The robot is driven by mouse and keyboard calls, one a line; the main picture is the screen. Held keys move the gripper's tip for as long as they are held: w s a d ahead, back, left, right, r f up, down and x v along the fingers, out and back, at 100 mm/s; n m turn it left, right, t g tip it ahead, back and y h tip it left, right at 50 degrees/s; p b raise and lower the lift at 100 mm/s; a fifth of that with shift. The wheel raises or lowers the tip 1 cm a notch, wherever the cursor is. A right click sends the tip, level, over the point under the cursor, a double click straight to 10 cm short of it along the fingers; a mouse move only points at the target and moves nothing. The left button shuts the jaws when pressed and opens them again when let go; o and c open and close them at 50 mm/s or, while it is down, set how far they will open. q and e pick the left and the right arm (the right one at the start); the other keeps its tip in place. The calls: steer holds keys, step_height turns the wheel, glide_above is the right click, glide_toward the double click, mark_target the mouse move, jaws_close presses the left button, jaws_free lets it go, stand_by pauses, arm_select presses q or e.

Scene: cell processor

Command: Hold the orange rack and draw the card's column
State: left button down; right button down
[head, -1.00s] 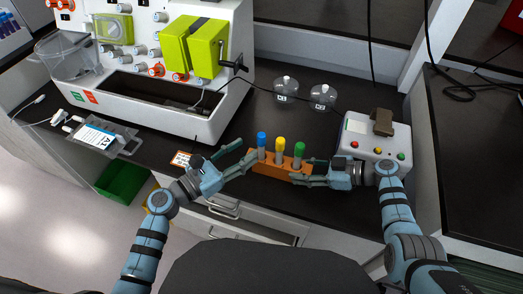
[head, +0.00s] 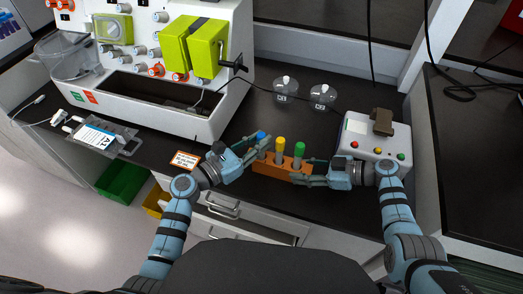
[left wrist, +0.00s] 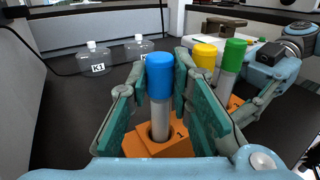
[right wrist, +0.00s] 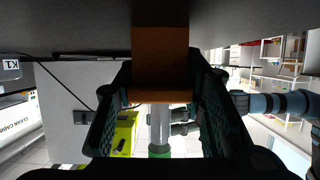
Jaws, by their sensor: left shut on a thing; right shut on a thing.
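The orange rack (head: 268,168) stands on the dark bench and holds three columns with blue, yellow (head: 280,144) and green (head: 300,149) caps. My left gripper (head: 257,147) is around the blue-capped column (left wrist: 160,80) and shut on it; the column's foot is in the rack's end hole in the left wrist view. My right gripper (head: 296,171) is shut on the green-capped end of the rack, whose orange end fills the middle of the right wrist view (right wrist: 160,70). The orange-edged card (head: 185,160) lies by the bench's front edge; its text is too small to read.
A large white processor (head: 150,100) with a green pump block stands at the back left. Two clear bottles (head: 322,95) stand behind the rack. A white box with coloured buttons (head: 372,143) is close to my right gripper. A thin black cable crosses behind the rack.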

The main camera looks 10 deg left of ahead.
arm_select(q)
steer(key=shift+r, duration=3.75)
step_height(320, 180, up, 7)
arm_select(e)
steer(key=c, duration=1)
jaws_free()
steer(key=shift+o, duration=0.2)
